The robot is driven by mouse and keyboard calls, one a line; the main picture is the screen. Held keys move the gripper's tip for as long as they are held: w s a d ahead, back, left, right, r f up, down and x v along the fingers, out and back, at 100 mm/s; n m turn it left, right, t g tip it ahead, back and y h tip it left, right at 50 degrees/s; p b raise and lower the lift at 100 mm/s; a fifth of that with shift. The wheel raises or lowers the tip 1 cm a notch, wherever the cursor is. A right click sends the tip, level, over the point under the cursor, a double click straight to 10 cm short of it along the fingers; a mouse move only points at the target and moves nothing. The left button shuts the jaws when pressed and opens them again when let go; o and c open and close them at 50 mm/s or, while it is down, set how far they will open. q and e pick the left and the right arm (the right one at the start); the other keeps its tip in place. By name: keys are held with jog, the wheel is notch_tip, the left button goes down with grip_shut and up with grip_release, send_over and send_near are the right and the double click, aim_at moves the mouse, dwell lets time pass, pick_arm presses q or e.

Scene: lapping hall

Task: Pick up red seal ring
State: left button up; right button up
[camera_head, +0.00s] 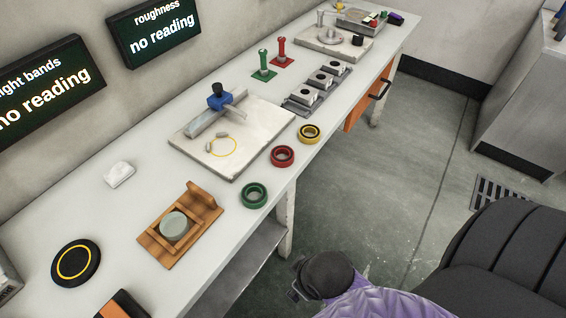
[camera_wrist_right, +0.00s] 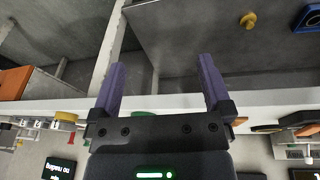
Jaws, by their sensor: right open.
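The red seal ring (camera_head: 282,156) lies flat on the white bench near its front edge in the head view. The bench edge crosses behind the fingers there. I cannot make out the red ring clearly in that view. My left gripper is not in view.
A wooden stand (camera_head: 155,244) holds a grey-green disc to the left. Grey blocks in a tray (camera_head: 287,103) and green and red pegs stand farther back. Open floor lies right of the bench.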

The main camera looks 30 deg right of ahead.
jog(key=w+d+r+n+t+h, duration=0.2)
jog(key=w+d+n, duration=0.1)
jog(key=w+n, duration=0.2)
jog(key=n+t+h, duration=0.3)
jog(key=n+t, duration=0.4)
jog(key=n, duration=1.5)
send_near(281, 150)
jog(key=w+f+b, duration=0.1)
jog(key=b, duration=0.1)
jog(key=w+d+f+n+b, duration=0.1)
jog(key=shift+h+b, duration=0.3)
jog(key=shift+b, duration=0.1)
jog(key=b+x, duration=0.2)
jog(key=x, duration=0.2)
jog(key=shift+w+a+r, duration=0.1)
jog(key=shift+w, duration=0.1)
jog(key=shift+r, duration=0.1)
jog(key=c, duration=0.8)
jog(key=shift+c, duration=0.9)
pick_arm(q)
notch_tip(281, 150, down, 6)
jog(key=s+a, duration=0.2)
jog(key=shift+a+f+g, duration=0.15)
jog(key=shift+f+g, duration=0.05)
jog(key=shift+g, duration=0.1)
pick_arm(e)
jog(key=shift+r, duration=0.15)
